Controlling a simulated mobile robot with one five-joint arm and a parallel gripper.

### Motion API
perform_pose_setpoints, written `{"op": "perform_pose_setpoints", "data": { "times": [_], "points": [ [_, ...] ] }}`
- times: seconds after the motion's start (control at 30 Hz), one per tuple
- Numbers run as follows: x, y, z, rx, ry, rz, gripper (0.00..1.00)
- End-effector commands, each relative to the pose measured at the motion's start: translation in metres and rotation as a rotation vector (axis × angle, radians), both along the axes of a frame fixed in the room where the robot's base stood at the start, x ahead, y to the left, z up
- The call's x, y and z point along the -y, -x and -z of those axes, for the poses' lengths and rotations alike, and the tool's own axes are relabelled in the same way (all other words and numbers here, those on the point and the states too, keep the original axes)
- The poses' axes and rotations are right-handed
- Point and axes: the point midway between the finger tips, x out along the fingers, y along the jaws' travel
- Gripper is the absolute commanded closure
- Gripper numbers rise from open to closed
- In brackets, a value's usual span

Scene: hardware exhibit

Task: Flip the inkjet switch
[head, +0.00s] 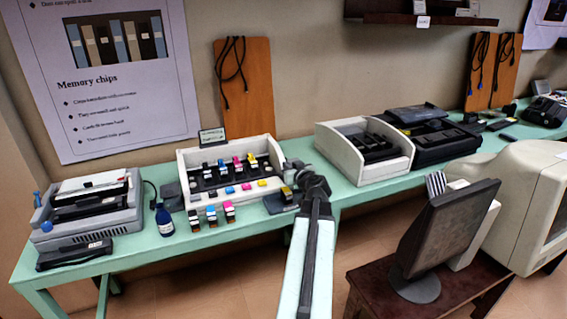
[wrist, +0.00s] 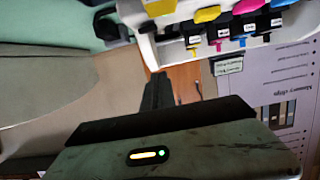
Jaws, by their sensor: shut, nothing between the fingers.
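The inkjet display (head: 188,165) is a white open casing on the green table, with several black, pink, blue and yellow cartridges. In the wrist view the edge of its white casing (wrist: 140,17) shows at the top, with coloured cartridges hanging to the right. My gripper (head: 294,168) is at the right end of the casing in the head view. Its dark fingers (wrist: 158,82) are shut and empty, just below the casing edge in the wrist view. I cannot tell whether they touch it.
A dark box with a yellow top (head: 281,200) sits by the casing's front right corner. Loose cartridges (head: 211,215) and a blue bottle (head: 164,220) stand in front and left. A second white printer (head: 343,160) stands right. A monitor (head: 446,230) stands on a brown stool.

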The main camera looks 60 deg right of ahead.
Motion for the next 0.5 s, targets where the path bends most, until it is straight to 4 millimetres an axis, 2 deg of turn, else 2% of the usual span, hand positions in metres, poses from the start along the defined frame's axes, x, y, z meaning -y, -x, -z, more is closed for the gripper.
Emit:
{"op": "perform_pose_setpoints", "data": {
  "times": [0.03, 0.2, 0.5],
  "points": [
    [-0.011, 0.012, -0.011, -0.001, 0.0, 0.001, 1.0],
    [-0.026, 0.034, -0.021, 0.001, -0.001, 0.0, 1.0],
    [-0.028, 0.038, -0.021, 0.0, 0.001, -0.001, 1.0]
  ]
}}
